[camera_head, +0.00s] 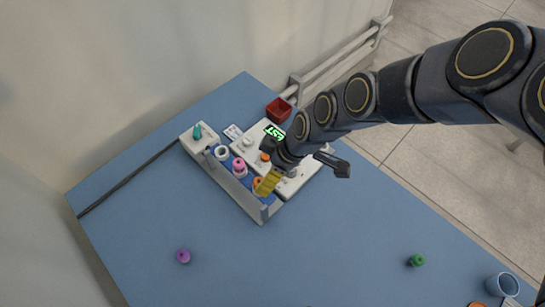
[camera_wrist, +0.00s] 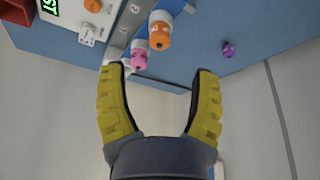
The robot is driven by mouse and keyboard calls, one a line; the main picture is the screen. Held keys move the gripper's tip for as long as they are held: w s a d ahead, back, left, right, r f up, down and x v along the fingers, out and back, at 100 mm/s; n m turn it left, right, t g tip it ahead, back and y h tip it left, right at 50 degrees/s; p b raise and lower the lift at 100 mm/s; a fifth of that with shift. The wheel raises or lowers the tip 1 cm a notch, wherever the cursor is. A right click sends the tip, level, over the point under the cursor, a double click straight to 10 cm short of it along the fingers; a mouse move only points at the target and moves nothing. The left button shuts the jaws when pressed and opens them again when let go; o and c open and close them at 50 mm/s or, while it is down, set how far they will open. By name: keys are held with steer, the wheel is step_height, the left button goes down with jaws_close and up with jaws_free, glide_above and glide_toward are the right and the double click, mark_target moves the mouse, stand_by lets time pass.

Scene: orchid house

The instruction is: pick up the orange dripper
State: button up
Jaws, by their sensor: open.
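The orange dripper (camera_head: 257,183) sits in the grey rack at the end of a row, partly hidden by a yellow finger of my gripper (camera_head: 266,184) in the head view. In the wrist view the orange dripper (camera_wrist: 160,36) shows above the gap between the fingertips of my open, empty gripper (camera_wrist: 160,74). The pink dripper (camera_wrist: 138,57) shows beside it, closer to the left fingertip. In the head view the pink dripper (camera_head: 239,165) stands in the same row. I cannot tell whether a finger touches the orange dripper.
A white ring-like piece (camera_head: 222,153) and a teal piece (camera_head: 197,131) are farther along the rack (camera_head: 231,190). A white device with a lit display (camera_head: 274,132) and a red bin (camera_head: 279,109) stand behind. A purple piece (camera_head: 183,256) and green piece (camera_head: 416,260) lie on the open blue table (camera_head: 300,265).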

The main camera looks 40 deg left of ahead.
mark_target(259, 181)
steer(key=shift+d+x, duration=0.1)
steer(key=shift+x, duration=1.8)
steer(key=shift+d+x, duration=0.15)
steer(key=shift+x, duration=1.75)
steer(key=shift+w+f, duration=0.1)
steer(key=shift+w, duration=0.1)
steer(key=c, duration=1)
